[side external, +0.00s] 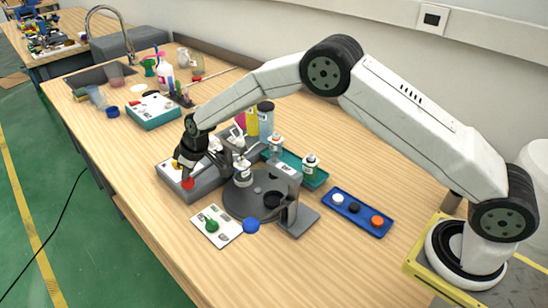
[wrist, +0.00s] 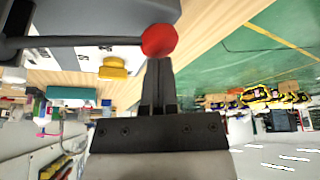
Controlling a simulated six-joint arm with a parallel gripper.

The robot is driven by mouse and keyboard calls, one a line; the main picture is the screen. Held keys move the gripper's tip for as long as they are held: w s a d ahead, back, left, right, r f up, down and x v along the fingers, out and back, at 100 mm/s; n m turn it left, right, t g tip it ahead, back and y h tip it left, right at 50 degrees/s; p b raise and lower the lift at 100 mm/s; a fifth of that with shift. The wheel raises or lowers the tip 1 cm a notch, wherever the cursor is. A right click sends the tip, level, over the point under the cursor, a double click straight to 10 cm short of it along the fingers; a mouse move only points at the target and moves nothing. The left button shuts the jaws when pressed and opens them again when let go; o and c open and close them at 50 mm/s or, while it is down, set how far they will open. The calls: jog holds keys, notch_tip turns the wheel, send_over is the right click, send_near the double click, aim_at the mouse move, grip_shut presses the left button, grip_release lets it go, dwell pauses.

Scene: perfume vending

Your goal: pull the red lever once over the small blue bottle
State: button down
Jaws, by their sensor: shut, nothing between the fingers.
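The red lever's round red knob (side external: 188,183) is at the front edge of the grey dispenser (side external: 205,187). It shows large in the wrist view (wrist: 159,40), at the end of a dark rod. My gripper (side external: 184,171) points down close to the knob. In the wrist view its shut fingertips (wrist: 158,62) are empty and appear right at the knob; I cannot tell whether they touch it. A small bottle (side external: 242,174) with a white label stands on the dark round platform (side external: 236,202); its colour is not clear. I cannot make out the blue bottle for certain.
A yellow knob (wrist: 113,68) is beside the red one. A blue cap (side external: 251,225) and a white card (side external: 213,226) with a green piece lie in front. A blue tray (side external: 343,223) with caps lies right. Taller bottles stand behind. The table's front right is clear.

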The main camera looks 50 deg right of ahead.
dwell(0.4)
notch_tip(320, 180, up, 10)
jog(key=shift+f, duration=0.25)
dwell(1.1)
dwell(1.0)
jog(key=s+d+r+m+h, duration=0.1)
jog(key=s+d+r+m, duration=0.15)
jog(key=s+d, duration=1)
jog(key=s+d+f+m, duration=0.1)
jog(key=s+d, duration=0.1)
jog(key=s, duration=0.8)
jog(key=s+d+f+m+g+h, duration=0.1)
jog(key=s+d+f+m, duration=0.1)
jog(key=s, duration=0.9)
jog(key=shift+d+f, duration=0.2)
jog(key=shift+d, duration=0.1)
jog(key=shift+m, duration=0.25)
